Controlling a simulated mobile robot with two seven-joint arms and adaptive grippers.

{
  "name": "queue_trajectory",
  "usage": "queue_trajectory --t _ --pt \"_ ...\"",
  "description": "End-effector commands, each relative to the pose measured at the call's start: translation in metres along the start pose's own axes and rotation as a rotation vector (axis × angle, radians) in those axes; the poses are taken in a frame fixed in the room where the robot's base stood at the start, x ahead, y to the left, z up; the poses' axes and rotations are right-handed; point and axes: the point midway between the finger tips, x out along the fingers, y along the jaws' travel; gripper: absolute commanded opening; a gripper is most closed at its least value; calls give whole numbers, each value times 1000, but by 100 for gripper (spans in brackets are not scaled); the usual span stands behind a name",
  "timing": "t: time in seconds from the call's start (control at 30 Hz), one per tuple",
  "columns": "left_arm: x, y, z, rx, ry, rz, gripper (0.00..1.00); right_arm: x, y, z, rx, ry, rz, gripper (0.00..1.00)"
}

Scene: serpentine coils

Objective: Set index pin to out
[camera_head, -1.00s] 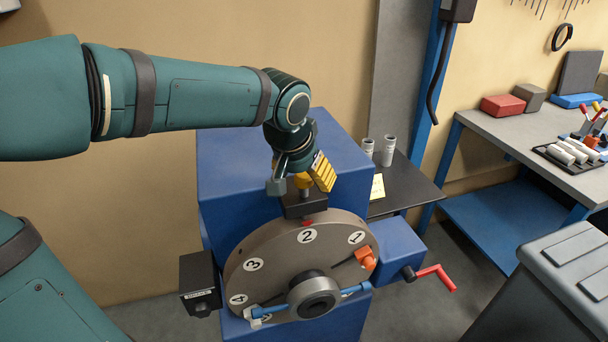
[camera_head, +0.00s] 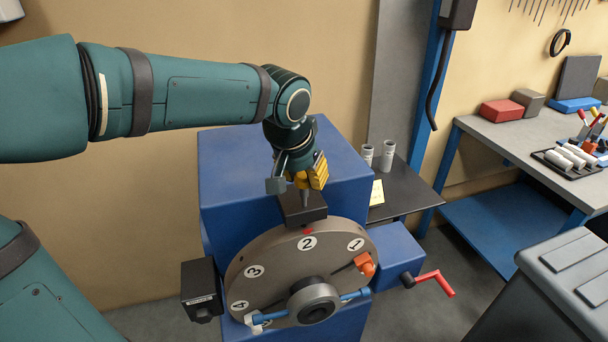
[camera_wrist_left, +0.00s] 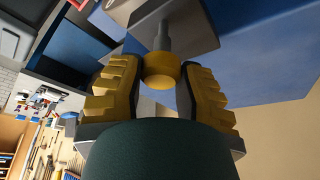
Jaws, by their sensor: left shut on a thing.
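The index pin (camera_head: 305,198) stands on a dark block (camera_head: 302,210) at the top of the numbered dial (camera_head: 258,247). It has a grey shaft and a round yellow knob. A good length of bare shaft shows above the block. My left gripper (camera_head: 298,182) is shut on the knob from above. In the left wrist view the yellow knob (camera_wrist_left: 161,71) sits between the two ribbed yellow fingers of my left gripper (camera_wrist_left: 160,85), and the shaft runs from it into the block (camera_wrist_left: 185,20). In the head view the fingers mostly hide the knob. My right gripper is not in view.
The dial is on a blue housing (camera_head: 225,165), with 2 beneath the red mark. A red crank (camera_head: 437,281) sticks out at right, and a dark box (camera_head: 201,289) is at left. A dark side table (camera_head: 410,187) and a workbench (camera_head: 510,135) stand to the right.

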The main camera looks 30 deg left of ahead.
Motion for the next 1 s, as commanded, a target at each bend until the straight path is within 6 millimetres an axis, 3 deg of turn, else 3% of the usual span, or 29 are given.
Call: queue_trajectory --t 0.03,0.1,0.13,0.57,1.0 --pt "-2 0 -3 0 10 0 42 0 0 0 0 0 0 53" --pt "-2 0 -2 0 10 0 66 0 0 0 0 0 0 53" --pt "-2 0 -2 0 9 0 70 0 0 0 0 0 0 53" --pt "-10 0 -2 1 8 -1 70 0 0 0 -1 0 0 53" --pt "-93 0 -2 0 11 0 70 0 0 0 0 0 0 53"
